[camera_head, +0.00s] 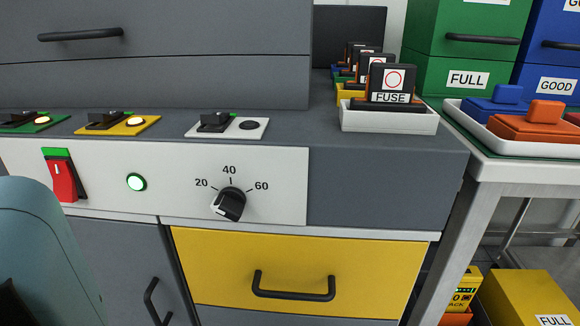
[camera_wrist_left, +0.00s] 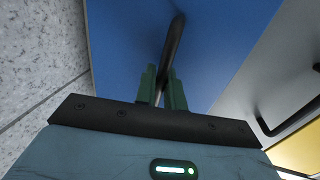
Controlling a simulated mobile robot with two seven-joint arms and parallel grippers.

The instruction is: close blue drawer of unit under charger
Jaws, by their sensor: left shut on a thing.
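The blue drawer front (camera_wrist_left: 225,45) fills the upper middle of the left wrist view. Its black bar handle (camera_wrist_left: 174,42) runs down between the green fingers of my left gripper (camera_wrist_left: 162,85), which is shut on it. The left gripper is out of the head view; only my left arm shows there, at the lower left. The blue drawer is not visible in the head view, and how far it stands open cannot be told. My right gripper is in neither view. I cannot tell which thing is the charger.
In the head view, a yellow drawer (camera_head: 300,255) with a black handle sits below a control panel (camera_head: 270,165) with a knob (camera_head: 229,204) and red switch (camera_head: 62,180). Speckled floor (camera_wrist_left: 35,50) shows beside the drawer.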

